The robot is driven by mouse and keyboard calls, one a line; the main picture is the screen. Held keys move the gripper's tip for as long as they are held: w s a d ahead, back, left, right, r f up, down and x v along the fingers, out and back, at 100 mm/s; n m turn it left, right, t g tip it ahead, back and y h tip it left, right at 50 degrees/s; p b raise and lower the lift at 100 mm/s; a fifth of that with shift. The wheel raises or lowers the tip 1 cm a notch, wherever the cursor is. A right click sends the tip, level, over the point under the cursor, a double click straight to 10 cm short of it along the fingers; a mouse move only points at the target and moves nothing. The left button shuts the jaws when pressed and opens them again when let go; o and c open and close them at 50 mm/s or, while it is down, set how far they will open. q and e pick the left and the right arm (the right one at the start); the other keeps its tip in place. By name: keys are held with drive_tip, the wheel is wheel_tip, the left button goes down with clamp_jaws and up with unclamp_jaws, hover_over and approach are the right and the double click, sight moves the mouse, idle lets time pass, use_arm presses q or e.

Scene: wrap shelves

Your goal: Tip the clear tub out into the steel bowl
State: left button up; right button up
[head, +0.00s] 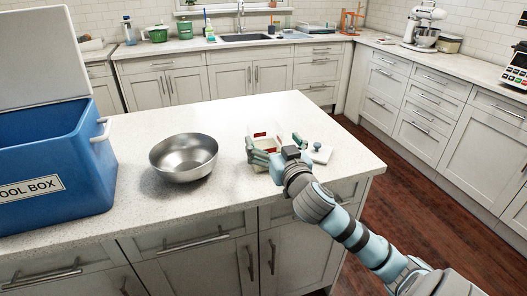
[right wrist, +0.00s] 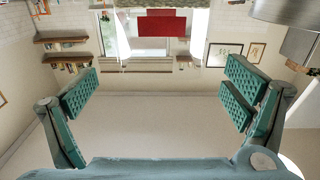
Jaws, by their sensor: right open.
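The steel bowl (head: 184,157) stands upright on the island counter, left of my right gripper, and looks empty. The clear tub (head: 266,158) is a small see-through container on the same counter, right of the bowl, with a red patch on it. My right gripper (head: 275,144) is open, its teal fingers on either side of the tub; I cannot tell whether they touch it. In the right wrist view, the fingers are spread wide and a red patch (right wrist: 167,22) shows at the top. The tub's contents are unclear. My left gripper is out of view.
A blue tool box (head: 60,150) with its lid raised stands at the left of the island. A white piece with a blue-grey knob (head: 318,150) lies right of the tub. The counter (head: 225,120) behind the bowl is clear. The right edge drops to the wooden floor.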

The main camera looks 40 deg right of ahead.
sight(260, 123)
drive_tip(key=x, duration=0.6)
drive_tip(key=shift+w, duration=0.3)
drive_tip(key=shift+s+a, duration=0.1)
drive_tip(key=c, duration=2)
